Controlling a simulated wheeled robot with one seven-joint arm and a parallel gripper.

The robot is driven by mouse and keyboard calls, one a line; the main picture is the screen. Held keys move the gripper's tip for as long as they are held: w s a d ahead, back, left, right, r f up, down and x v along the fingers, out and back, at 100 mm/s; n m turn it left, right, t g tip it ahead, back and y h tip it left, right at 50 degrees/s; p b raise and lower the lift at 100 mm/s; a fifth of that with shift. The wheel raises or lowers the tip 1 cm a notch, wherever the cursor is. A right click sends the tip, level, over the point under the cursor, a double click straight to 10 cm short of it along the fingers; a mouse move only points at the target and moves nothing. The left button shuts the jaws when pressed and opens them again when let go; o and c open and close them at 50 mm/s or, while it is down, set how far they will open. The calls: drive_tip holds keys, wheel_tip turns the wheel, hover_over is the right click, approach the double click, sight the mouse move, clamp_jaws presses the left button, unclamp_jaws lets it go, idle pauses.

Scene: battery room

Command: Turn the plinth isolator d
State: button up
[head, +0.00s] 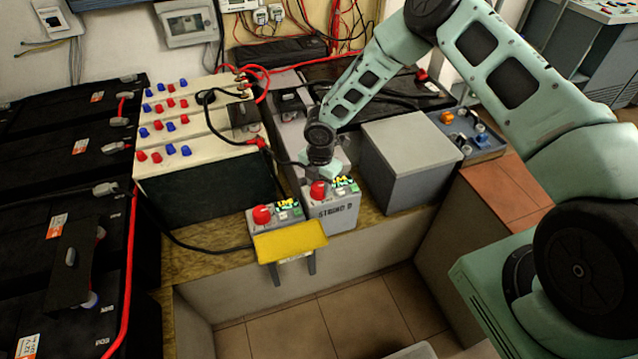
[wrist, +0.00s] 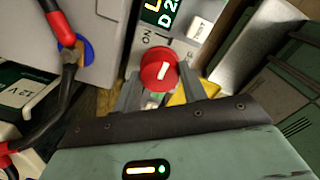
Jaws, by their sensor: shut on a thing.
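The isolator's round red knob (head: 318,190) sits on top of a grey box (head: 332,214) whose front label seems to read "STRING D". My gripper (head: 321,168) reaches down to the knob from behind in the head view. In the wrist view the red knob (wrist: 158,71) lies between the two grey fingers (wrist: 160,88), which are shut on it. A white line on the knob's face stands nearly upright, leaning slightly right. An "ON" mark and a lit display starting with "D" show beyond the knob. The fingertips are small and partly hidden in the head view.
A similar box with a red knob (head: 262,214) and a yellow panel (head: 290,241) stands close on the left. A plain grey box (head: 410,160) is on the right. A cream battery bank (head: 200,165) with cables stands behind left. Open floor lies in front.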

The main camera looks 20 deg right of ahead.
sight(317, 187)
drive_tip(key=m+b, duration=0.2)
drive_tip(key=m, duration=0.1)
drive_tip(key=shift+f+m, duration=0.1)
drive_tip(key=shift+m, duration=0.3)
drive_tip(key=m+b, duration=0.2)
drive_tip(key=m, duration=0.3)
drive_tip(key=shift+a+m, duration=0.1)
drive_tip(key=shift+m, duration=0.2)
drive_tip(key=m+b, duration=0.1)
drive_tip(key=m, duration=0.3)
drive_tip(key=shift+b, duration=0.4)
drive_tip(key=shift+m+h+b, duration=0.3)
drive_tip(key=shift+m+b, duration=0.15)
drive_tip(key=shift+m, duration=1.85)
drive_tip(key=o, duration=1)
drive_tip(key=r, duration=1.7)
drive_tip(key=shift+s+a+r, duration=0.1)
drive_tip(key=shift+a+r, duration=0.1)
drive_tip(key=shift+r, duration=0.15)
